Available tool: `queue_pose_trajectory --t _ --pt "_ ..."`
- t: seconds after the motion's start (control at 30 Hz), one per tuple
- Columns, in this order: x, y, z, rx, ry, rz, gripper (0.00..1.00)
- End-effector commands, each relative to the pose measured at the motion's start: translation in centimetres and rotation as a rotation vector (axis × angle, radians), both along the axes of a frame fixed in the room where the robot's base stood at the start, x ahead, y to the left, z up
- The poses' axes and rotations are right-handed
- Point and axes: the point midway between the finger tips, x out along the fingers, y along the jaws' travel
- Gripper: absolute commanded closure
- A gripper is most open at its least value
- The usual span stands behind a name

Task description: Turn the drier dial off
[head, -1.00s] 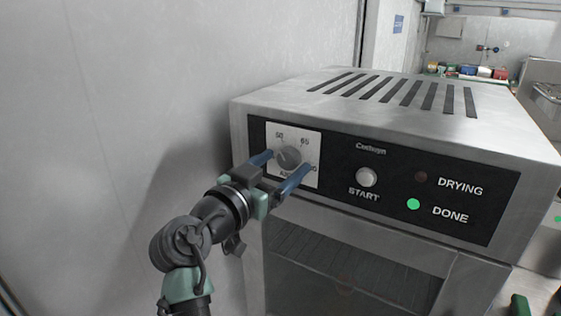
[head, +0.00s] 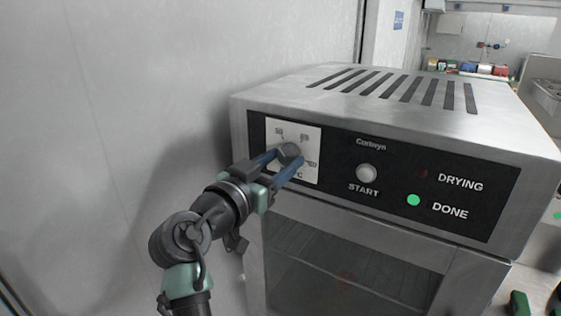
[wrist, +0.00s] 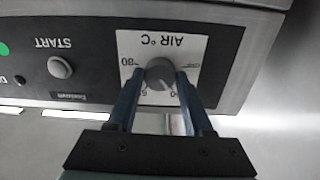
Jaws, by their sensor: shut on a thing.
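The drier (head: 400,95) is a metal box with a black front panel. Its dial (head: 290,152) is a round grey knob on a white scale plate (head: 310,178) at the panel's left end. In the wrist view the dial (wrist: 160,73) appears upside down with "AIR °C" on its plate. My gripper (head: 285,160) has its blue fingers shut on the dial, one on each side; it also shows in the wrist view (wrist: 160,80). The fingers hide part of the scale, and I cannot read the dial's setting.
Right of the dial are the START button (head: 367,173), a dark DRYING lamp (head: 421,173) and a lit green DONE lamp (head: 413,200). A glass door (head: 350,270) lies below the panel. A plain wall (head: 150,80) stands close on the left.

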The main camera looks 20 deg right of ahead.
Motion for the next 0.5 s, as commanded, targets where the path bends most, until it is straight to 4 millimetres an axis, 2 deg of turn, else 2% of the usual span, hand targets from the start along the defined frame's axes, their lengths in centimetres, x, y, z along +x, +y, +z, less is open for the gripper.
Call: queue_pose_trajectory --t 0.5 --pt "-0.05 -0.06 -0.06 -0.262 0.341 0.0 1.0"
